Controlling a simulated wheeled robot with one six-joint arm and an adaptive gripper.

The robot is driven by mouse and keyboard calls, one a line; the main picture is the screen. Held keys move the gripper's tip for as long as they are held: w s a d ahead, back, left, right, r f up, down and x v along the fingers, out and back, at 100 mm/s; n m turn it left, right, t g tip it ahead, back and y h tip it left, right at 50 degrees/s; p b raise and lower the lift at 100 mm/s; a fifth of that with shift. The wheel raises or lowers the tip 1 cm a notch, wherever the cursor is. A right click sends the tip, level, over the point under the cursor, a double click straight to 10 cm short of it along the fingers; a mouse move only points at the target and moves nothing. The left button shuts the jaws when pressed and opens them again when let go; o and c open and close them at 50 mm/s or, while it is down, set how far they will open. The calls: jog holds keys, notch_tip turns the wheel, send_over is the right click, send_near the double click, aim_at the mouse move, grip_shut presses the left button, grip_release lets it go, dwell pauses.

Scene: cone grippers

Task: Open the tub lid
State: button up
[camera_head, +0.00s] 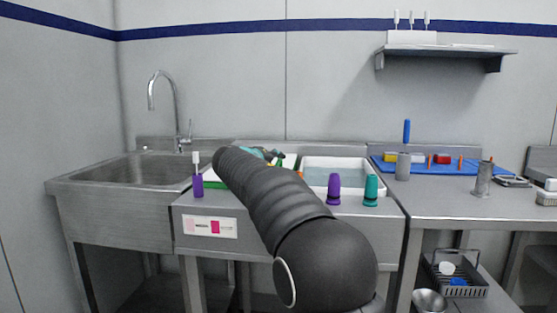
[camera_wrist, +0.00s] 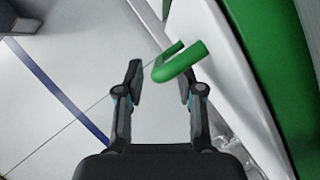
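In the wrist view, a green U-shaped handle (camera_wrist: 183,64) stands out from a white body (camera_wrist: 205,40), with a broad green panel (camera_wrist: 270,85) at the right. These look like parts of the tub and its lid, but I cannot tell exactly how they join. My gripper (camera_wrist: 160,82) is open, with its two fingers apart. The handle's bend lies between the fingertips in the picture, close to the right one; I cannot tell whether they touch.
A sink (camera_head: 140,172) with a tall faucet lies left. A white basin (camera_head: 350,165), a purple cone (camera_head: 333,190) and a teal cone (camera_head: 371,191) are right of my arm. A blue mat (camera_head: 430,168) holds small items.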

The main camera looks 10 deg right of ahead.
jog(key=shift+x, duration=1.4)
grip_shut()
